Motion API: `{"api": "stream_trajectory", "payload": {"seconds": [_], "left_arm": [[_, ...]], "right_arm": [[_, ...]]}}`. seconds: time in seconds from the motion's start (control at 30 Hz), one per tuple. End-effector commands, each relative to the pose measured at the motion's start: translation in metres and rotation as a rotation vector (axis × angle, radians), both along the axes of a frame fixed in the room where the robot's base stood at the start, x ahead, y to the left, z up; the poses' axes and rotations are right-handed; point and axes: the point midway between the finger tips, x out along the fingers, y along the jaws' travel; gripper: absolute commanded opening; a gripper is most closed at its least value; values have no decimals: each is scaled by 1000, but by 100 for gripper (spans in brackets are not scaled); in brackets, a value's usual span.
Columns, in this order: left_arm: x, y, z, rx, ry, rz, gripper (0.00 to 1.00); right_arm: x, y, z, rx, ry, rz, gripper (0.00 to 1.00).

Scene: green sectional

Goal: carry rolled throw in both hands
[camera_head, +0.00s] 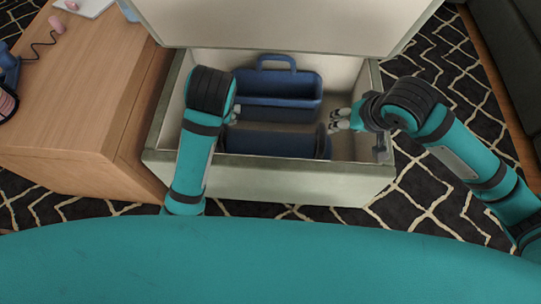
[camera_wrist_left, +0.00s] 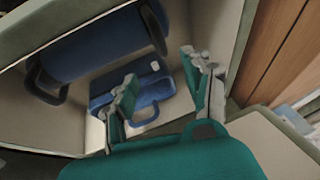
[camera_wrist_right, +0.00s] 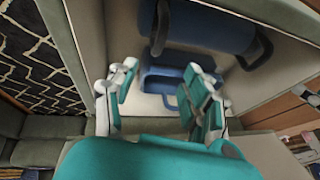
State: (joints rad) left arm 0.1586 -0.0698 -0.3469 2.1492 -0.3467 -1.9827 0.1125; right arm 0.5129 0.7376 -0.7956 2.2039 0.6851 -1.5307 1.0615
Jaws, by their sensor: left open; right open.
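The rolled throw (camera_head: 270,143) is a dark blue roll with a dark band near each end. It lies lengthwise inside the open storage box (camera_head: 270,180), along its near wall. The roll also shows in the left wrist view (camera_wrist_left: 95,45) and the right wrist view (camera_wrist_right: 210,25). My left gripper (camera_head: 236,115) is open and empty inside the box, near the roll's left end; my own wrist hides part of that end. My right gripper (camera_head: 338,118) is open and empty near the roll's right end. I cannot tell whether either touches the roll.
A blue caddy (camera_head: 275,112) with a handle stands in the box behind the roll. The raised lid (camera_head: 280,22) is above the back of the box. A wooden cabinet (camera_head: 75,95) adjoins on the left. A patterned rug (camera_head: 440,170) and a dark green sofa (camera_head: 505,45) are on the right.

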Motion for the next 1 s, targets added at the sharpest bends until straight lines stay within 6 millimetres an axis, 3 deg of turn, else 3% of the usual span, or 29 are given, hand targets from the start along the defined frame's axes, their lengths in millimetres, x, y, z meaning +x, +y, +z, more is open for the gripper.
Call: {"api": "stream_trajectory", "payload": {"seconds": [0.57, 0.77, 1.0], "left_arm": [[3, 2, -6, 5, -6, 0, 50], [10, 9, -27, 8, -1, 3, 50], [28, 15, -72, 0, 3, 6, 50]], "right_arm": [[0, 2, -9, -4, 5, 2, 50], [8, 5, -29, -5, 5, 1, 50], [27, 14, -73, -4, 5, 1, 50]]}}
